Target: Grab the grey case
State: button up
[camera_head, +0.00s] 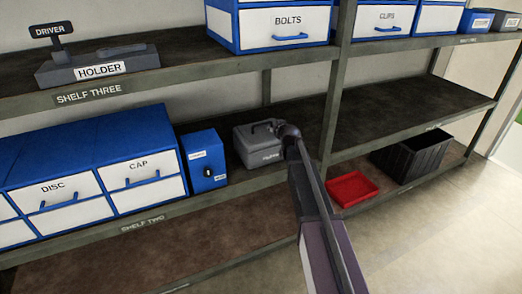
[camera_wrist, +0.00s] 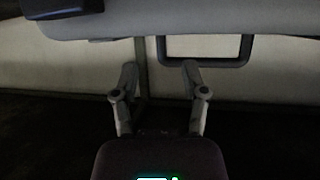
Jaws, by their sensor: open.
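The grey case (camera_head: 250,150) stands on shelf two, right of a blue box. It has a handle on top and a small light label on its front. My gripper (camera_head: 288,130) is at the case's right end, near handle height, and hides part of that side. In the wrist view, the two fingers of my gripper (camera_wrist: 160,72) are apart. A grey body, apparently the case (camera_wrist: 130,25), fills the top edge, with its dark handle (camera_wrist: 248,52) at the right finger's tip. I cannot tell whether finger and handle touch.
The blue box (camera_head: 204,160) stands close on the case's left, with DISC and CAP drawers (camera_head: 150,195) beyond. A shelf post (camera_head: 333,100) rises right of my gripper. A red tray (camera_head: 352,190) and a black crate (camera_head: 440,150) sit lower right. Shelf two is bare right of the post.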

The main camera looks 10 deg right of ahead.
jog(key=shift+b+x, duration=1.05)
jog(key=shift+x, duration=1.6)
jog(key=shift+a, duration=0.1)
jog(key=shift+s, duration=0.1)
grip_shut()
